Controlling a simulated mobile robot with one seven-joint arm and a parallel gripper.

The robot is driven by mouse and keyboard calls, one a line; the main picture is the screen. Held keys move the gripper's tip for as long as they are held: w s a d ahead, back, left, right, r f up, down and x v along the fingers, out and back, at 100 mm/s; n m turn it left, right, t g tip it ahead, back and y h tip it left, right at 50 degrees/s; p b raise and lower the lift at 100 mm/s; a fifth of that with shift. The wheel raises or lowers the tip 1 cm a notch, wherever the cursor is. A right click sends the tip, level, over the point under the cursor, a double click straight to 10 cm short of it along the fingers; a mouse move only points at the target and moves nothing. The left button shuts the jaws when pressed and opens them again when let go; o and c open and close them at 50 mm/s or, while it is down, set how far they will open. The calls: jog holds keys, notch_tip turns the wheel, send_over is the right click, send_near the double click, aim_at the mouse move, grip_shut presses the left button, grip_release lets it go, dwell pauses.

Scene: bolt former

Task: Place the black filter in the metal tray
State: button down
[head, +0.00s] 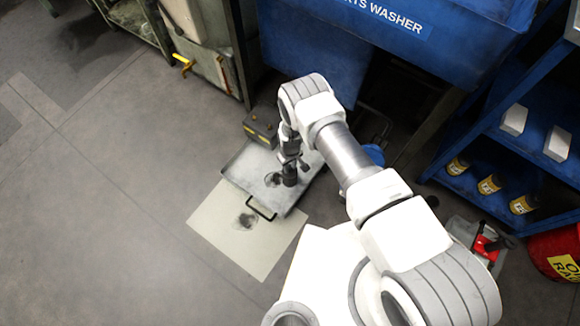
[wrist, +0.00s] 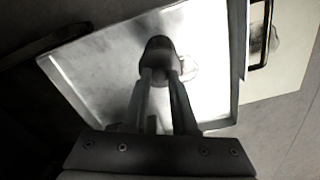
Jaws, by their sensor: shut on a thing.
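The black filter (wrist: 158,50) is a short dark cylinder held between the fingertips of my gripper (wrist: 160,75) in the wrist view. In the head view the filter (head: 290,180) hangs at the lower end of my gripper (head: 290,168). The metal tray (head: 240,168) is a shallow grey pan with a black handle at its front edge, on the floor. The filter is over the tray's inside, within its rim in both views. I cannot tell whether its underside touches the tray floor. The tray also shows in the wrist view (wrist: 100,65).
A cream sheet (head: 225,225) with a dark stain lies in front of the tray. A dark box (head: 262,126) stands at the tray's back edge. The blue parts washer (head: 420,45) is behind, and a blue shelf (head: 490,150) is at right. The floor at left is clear.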

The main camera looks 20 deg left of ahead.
jog(key=c, duration=1.2)
grip_release()
jog(key=shift+f, duration=0.15)
jog(key=o, duration=0.5)
notch_tip(320, 180, up, 12)
jog(key=p, duration=0.4)
jog(key=shift+r+p, duration=0.2)
jog(key=shift+p, duration=0.2)
jog(key=shift+s, duration=0.1)
